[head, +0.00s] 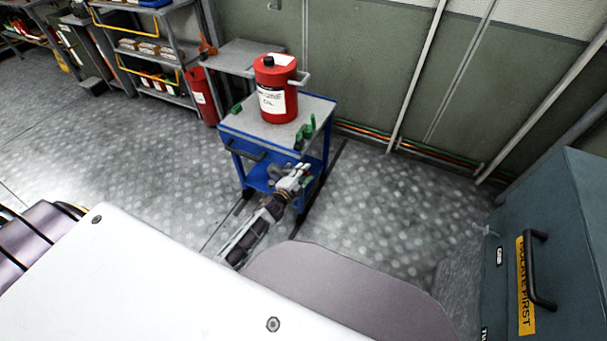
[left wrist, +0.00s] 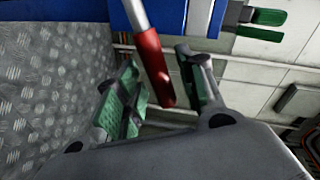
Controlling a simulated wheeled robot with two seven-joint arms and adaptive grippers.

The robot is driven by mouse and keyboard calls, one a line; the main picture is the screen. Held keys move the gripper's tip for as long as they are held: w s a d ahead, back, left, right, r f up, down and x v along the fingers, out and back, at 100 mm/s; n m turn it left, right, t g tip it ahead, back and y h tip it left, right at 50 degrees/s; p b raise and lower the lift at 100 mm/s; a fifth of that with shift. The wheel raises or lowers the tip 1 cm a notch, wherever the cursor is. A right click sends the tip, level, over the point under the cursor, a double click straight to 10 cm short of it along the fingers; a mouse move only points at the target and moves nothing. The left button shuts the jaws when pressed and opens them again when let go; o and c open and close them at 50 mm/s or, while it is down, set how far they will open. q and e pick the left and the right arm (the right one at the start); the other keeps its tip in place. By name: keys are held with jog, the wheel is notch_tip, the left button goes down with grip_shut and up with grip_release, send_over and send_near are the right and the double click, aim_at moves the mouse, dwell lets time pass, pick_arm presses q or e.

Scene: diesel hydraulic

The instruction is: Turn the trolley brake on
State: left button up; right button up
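The blue trolley (head: 226,133) with a grey top stands on the floor in the middle of the head view. My left gripper (head: 298,174) is at its near right side, below the top. In the left wrist view a lever with a red grip (left wrist: 153,62) on a pale metal rod reaches between the green-padded fingers of my left gripper (left wrist: 160,72). The fingers stand apart, with gaps beside the grip; I cannot tell whether one touches it. The lever's base is hidden. My right gripper is not in view.
A red oil can (head: 275,95) stands on the trolley top. A red cylinder (head: 202,97) and shelves (head: 160,60) are behind to the left. A wall (head: 370,70) is behind the trolley. A grey-blue cabinet (head: 545,220) is at right. Floor left of the trolley is clear.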

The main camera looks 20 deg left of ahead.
pick_arm(q)
jog(key=v, duration=1.2)
dwell(0.6)
dwell(0.5)
